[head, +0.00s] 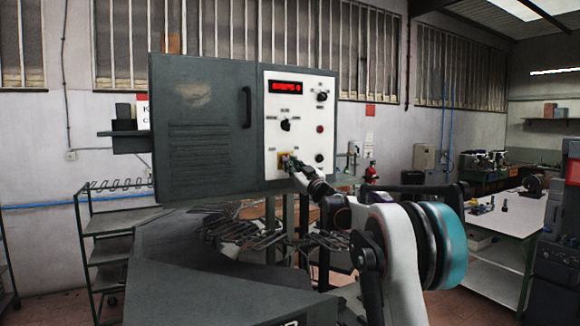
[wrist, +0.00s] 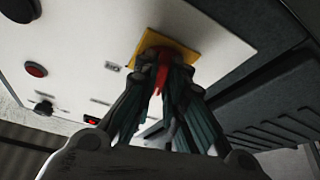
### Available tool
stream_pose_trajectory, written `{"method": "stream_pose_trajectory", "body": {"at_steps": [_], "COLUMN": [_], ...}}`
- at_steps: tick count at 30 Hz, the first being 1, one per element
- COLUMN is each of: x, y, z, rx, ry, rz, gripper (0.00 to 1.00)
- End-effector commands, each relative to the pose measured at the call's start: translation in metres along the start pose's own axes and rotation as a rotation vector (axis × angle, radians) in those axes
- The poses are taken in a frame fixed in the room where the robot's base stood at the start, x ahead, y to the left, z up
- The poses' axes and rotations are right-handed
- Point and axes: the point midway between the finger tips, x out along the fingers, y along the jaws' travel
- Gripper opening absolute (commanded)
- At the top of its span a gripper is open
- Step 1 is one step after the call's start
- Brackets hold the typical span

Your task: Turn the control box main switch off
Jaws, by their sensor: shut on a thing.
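The control box (head: 205,125) is a dark grey cabinet with a white control panel (head: 300,115) on its right part. The main switch has a yellow backplate (head: 282,155) at the panel's lower left, and the plate also shows in the wrist view (wrist: 190,53). A red switch handle (wrist: 162,78) stands out from the plate. My gripper (head: 290,163) is at the switch. In the wrist view its fingers (wrist: 170,75) are shut on the red handle from both sides. The fingers hide most of the handle, and I cannot tell its exact angle.
The panel carries a red display (head: 286,87), black knobs (head: 286,125) and a red button (head: 320,129). Wire racks with hooks (head: 105,235) stand at left. A white workbench (head: 500,215) is at right. A dark slanted surface (head: 190,270) lies below the box.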

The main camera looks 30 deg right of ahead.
Motion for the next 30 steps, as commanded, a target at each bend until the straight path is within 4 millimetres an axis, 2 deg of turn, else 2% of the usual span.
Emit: {"method": "stream_pose_trajectory", "body": {"at_steps": [15,30], "x": [0.0005,0.0002], "y": [0.0025,0.0029], "z": [-0.0004,-0.0003], "rx": [-0.379,-0.494], "ry": [0.0,0.0], "rz": [-0.157,-0.205], "gripper": [0.0,0.0]}}
